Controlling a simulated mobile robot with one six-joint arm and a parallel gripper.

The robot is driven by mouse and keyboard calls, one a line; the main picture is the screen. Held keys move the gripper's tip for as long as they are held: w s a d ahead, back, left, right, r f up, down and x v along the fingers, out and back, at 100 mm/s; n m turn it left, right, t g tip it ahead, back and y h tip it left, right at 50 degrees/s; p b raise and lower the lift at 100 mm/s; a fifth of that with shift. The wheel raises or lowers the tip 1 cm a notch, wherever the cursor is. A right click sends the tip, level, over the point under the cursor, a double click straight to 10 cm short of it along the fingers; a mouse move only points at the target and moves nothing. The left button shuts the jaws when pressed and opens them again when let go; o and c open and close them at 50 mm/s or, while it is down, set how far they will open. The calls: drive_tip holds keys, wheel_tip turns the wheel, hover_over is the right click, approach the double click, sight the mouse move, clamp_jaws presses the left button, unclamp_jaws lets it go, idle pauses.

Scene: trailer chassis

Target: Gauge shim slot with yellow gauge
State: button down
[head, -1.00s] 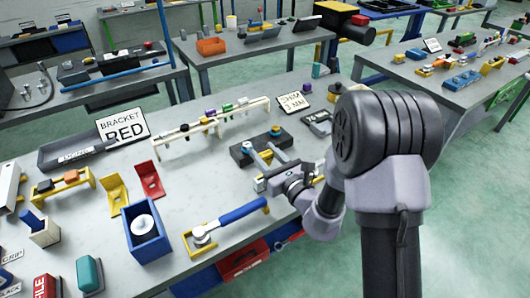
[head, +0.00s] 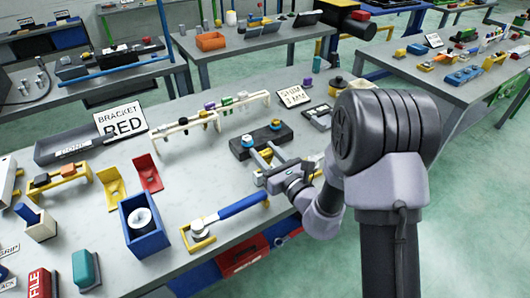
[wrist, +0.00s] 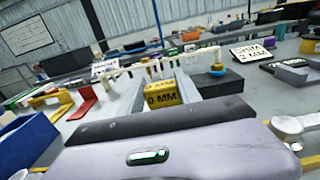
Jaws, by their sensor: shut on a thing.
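My gripper (wrist: 163,100) is shut on a yellow gauge (wrist: 163,96), a small block with dark "MM" lettering, held between the two long grey fingers in the wrist view. In the head view my gripper (head: 266,161) is at the near side of a black block (head: 262,140), with a bit of yellow between the fingers. The block carries two round posts with blue and orange parts. It also shows in the wrist view (wrist: 212,84), right of and beyond the gauge. The slot itself cannot be made out. A "SHIM" sign (head: 293,96) stands behind the block.
A white rack (head: 212,121) with several coloured pieces stands behind the gripper. A blue-handled tool (head: 235,212) on a yellow stand lies at the near side. A blue box (head: 145,224) and red bracket (head: 148,172) are further left. Bare tabletop lies between them.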

drive_tip(key=shift+f+b, duration=1.3)
drive_tip(key=shift+f, duration=0.2)
idle(1.2)
wheel_tip(320, 180, up, 8)
drive_tip(key=p, duration=0.7)
drive_tip(key=shift+r, duration=0.1)
